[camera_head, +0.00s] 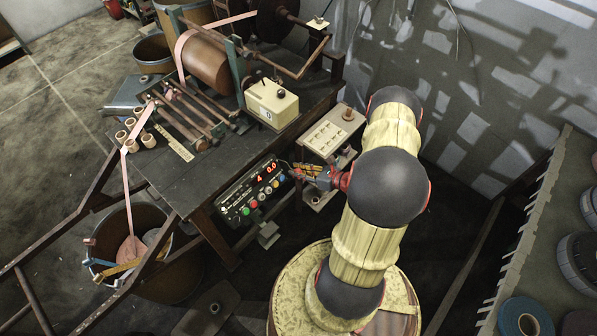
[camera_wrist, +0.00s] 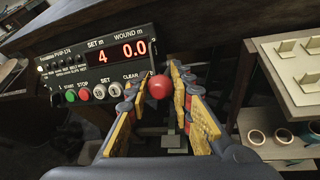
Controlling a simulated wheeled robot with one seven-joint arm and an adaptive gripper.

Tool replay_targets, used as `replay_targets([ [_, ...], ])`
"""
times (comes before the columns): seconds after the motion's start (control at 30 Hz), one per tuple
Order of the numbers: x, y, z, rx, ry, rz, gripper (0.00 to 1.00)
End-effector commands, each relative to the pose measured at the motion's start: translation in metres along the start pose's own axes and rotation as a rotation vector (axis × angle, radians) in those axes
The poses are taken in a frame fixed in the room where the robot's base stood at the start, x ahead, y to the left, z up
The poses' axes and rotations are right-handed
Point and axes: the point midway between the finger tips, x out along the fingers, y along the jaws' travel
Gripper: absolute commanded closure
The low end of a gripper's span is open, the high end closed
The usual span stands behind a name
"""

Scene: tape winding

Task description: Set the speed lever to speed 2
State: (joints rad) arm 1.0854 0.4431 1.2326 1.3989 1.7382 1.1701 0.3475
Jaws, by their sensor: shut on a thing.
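In the wrist view a red ball knob (camera_wrist: 158,88), apparently the speed lever's, sits between the yellow-padded fingers of my gripper (camera_wrist: 161,80). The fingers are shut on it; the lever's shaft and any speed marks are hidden. In the head view my gripper (camera_head: 304,172) is at the right end of the black control panel (camera_head: 240,199), and the knob cannot be made out there. The panel also shows in the wrist view (camera_wrist: 62,62), with red digits 4 under SET and 0.0 under WOUND, and START, STOP, SET and CLEAR buttons.
A cream box with small parts (camera_head: 330,133) stands just right of the panel, close to my gripper. The dark workbench (camera_head: 170,181) carries the winding machine and a cream box with dark knobs (camera_head: 271,104). A bin with pink tape (camera_head: 134,218) stands at left.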

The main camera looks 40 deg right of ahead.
Motion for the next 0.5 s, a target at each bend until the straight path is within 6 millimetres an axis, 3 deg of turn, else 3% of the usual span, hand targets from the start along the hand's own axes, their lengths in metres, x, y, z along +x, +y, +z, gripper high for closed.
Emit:
replay_targets([
  [0.47,0.0001,-0.0014,0.0069,-0.007,-0.010,0.001,1.00],
  [0.5,0.0001,-0.0014,0.0069,-0.007,-0.010,0.001,0.76],
])
